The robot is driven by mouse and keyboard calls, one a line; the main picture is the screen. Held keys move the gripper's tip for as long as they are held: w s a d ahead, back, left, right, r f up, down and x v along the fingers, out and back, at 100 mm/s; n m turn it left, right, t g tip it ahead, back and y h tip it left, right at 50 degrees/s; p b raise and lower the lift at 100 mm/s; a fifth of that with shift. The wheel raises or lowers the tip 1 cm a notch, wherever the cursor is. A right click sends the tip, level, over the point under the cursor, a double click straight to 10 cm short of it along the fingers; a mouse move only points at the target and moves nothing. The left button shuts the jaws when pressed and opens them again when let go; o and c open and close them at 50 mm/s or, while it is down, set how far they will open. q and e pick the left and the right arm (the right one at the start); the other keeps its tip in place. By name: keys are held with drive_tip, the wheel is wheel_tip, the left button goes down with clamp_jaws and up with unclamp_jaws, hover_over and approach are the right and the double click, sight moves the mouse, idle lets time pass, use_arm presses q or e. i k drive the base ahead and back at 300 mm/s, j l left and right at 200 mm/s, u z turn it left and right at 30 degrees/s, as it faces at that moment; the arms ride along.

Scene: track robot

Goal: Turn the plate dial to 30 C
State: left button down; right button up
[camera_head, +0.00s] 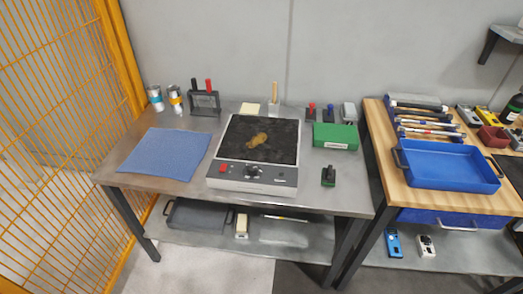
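The hot plate (235,178) stands in the middle of the grey metal table. Its dark square top (277,137) carries a brownish patch or residue (257,140). Its front panel faces me. A dial (252,171) sits near the middle of that panel, with a red button or knob (224,168) to its left and a small dark control to its right. The dial's marks and setting are too small to read. Neither of my grippers shows in the head view.
A blue mat (165,155) lies left of the plate. A green box (336,136) and a small dark-green tool (328,176) lie right. Behind stand a rack (204,102) and small containers. A yellow mesh fence (60,120) borders the left; a wooden bench with a blue tray (450,178) borders the right.

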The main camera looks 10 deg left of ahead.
sight(253, 169)
drive_tip(key=i+l, duration=0.3)
drive_tip(key=l, duration=0.15)
drive_tip(key=i+l, duration=0.3)
drive_tip(key=l, duration=0.15)
